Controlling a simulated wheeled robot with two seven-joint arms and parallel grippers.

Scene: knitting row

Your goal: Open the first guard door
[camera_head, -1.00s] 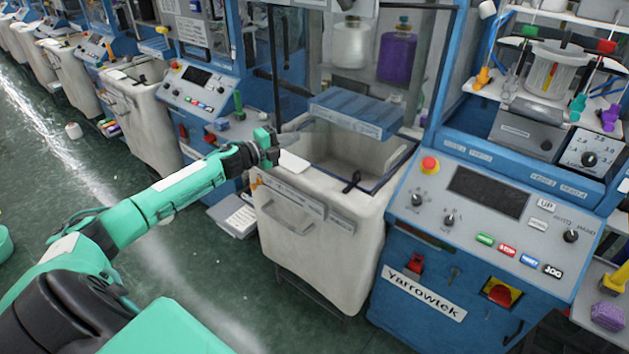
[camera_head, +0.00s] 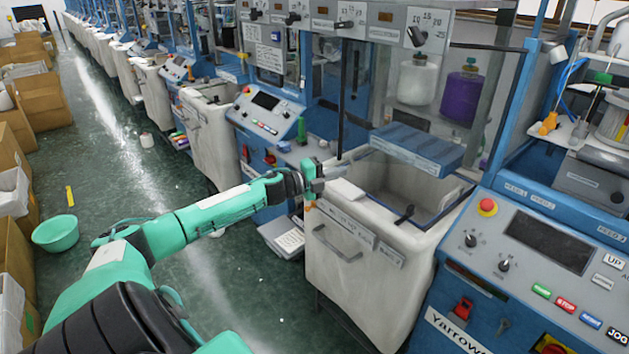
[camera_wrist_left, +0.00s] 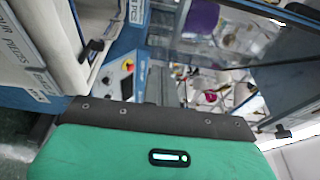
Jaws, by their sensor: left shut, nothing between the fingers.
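The nearest machine's guard door (camera_head: 440,85) is a clear panel in a dark frame, above and behind a white bin. It looks closed, though I cannot be sure. A dark upright bar (camera_head: 343,95) runs along its left side. My left gripper (camera_head: 340,169) is shut and empty over the bin's left rim, below and in front of the door, apparently apart from it. In the left wrist view a clear panel (camera_wrist_left: 235,50) with a dark edge shows beyond the green gripper body; the fingertips are hidden there. My right gripper is not in view.
The white bin (camera_head: 345,280) stands below the door, with a blue slab (camera_head: 417,146) above it. A control panel (camera_head: 545,240) with a red button is at right. Cardboard boxes (camera_head: 30,130) and a green basin (camera_head: 56,233) line the left.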

